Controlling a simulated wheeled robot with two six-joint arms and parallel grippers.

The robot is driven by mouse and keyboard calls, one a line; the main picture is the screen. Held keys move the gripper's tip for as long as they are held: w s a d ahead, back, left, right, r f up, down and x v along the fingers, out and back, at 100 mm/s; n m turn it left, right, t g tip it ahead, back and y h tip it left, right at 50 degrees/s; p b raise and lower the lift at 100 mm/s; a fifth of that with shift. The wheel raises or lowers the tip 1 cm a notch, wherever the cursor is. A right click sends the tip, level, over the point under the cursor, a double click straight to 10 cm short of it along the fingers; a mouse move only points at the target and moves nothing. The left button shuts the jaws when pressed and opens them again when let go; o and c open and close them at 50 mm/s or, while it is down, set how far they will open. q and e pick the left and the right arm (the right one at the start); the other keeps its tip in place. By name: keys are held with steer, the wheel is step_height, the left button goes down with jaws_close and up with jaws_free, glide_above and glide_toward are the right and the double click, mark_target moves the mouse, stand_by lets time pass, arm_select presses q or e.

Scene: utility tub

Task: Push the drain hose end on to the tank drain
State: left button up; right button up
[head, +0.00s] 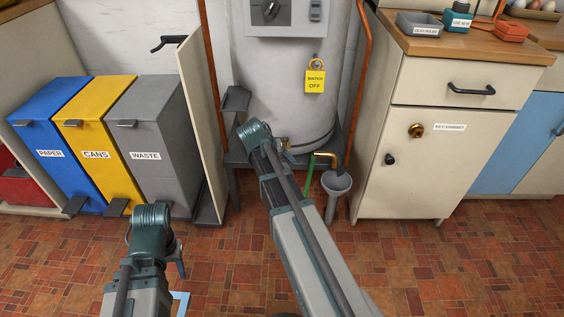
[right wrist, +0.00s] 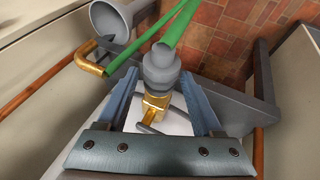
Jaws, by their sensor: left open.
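The grey drain hose end (right wrist: 162,66) on the green hose (right wrist: 180,22) is up against the brass tank drain (right wrist: 152,104) in the right wrist view. The two look lined up and touching; how far the end is pushed on I cannot tell. My right gripper (right wrist: 159,78) has its fingers apart, one each side of the hose end, with small gaps. In the head view the wrist hides its fingers and the hose end; the green hose (head: 310,176) shows beside the tank. My left gripper (head: 180,282) is open and empty above the floor, far from the drain.
The white tank (head: 285,90) stands on a dark stand. A brass pipe (head: 326,155) bends over a grey funnel (head: 338,182) right of the drain. A cabinet (head: 420,150) is close on the right, bins (head: 165,140) on the left. The front floor is clear.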

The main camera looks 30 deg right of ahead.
steer(key=shift+o, duration=0.8)
steer(key=p+v, duration=1.1)
steer(key=v, duration=0.3)
steer(key=shift+p, duration=0.35)
steer(key=shift+a+f, duration=0.1)
steer(key=shift+f, duration=0.05)
steer(key=s+a+f+n+g+y, duration=0.15)
steer(key=s+a+n, duration=0.35)
steer(key=s+a, duration=0.55)
steer(key=s+a+f+n+g+y, duration=0.1)
steer(key=s+a+n+y, duration=0.25)
steer(key=s+a, duration=0.65)
steer(key=w+a+r+p, duration=0.1)
steer(key=a+r+p, duration=0.1)
steer(key=r+p, duration=1.4)
steer(key=w+a+r+p, duration=0.1)
steer(key=w+r+p, duration=0.1)
steer(key=r+p, duration=1.5)
steer(key=shift+a+n+p, duration=0.35)
steer(key=shift+p, duration=0.05)
